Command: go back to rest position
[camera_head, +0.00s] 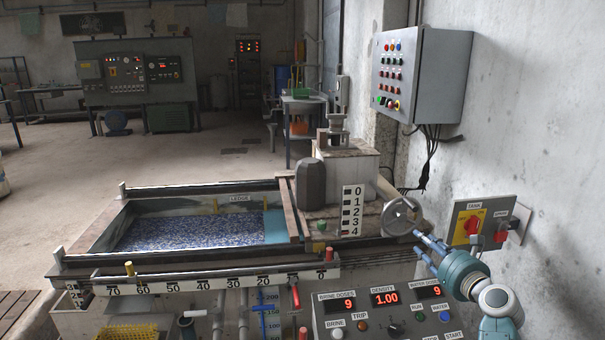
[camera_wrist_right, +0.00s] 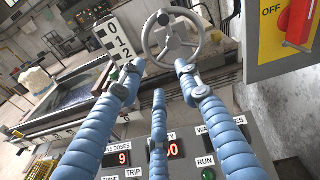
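My right gripper (camera_head: 428,247) comes in at the lower right, beside the wall and above the control panel. Its blue fingers are spread apart with nothing between them, and they also fill the right wrist view (camera_wrist_right: 157,78). The fingertips point toward a grey metal handwheel (camera_head: 399,218) at the tank's right end. In the right wrist view the handwheel (camera_wrist_right: 173,43) stands just beyond the fingertips; I cannot tell whether they touch it. My left gripper is in neither view.
The tank (camera_head: 100,232) holds blue-speckled material. The control panel (camera_head: 345,327) with red displays is below my right gripper. The switch box (camera_head: 487,220) and a grey button cabinet (camera_head: 440,75) are on the right wall. Open floor (camera_head: 60,160) lies to the left.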

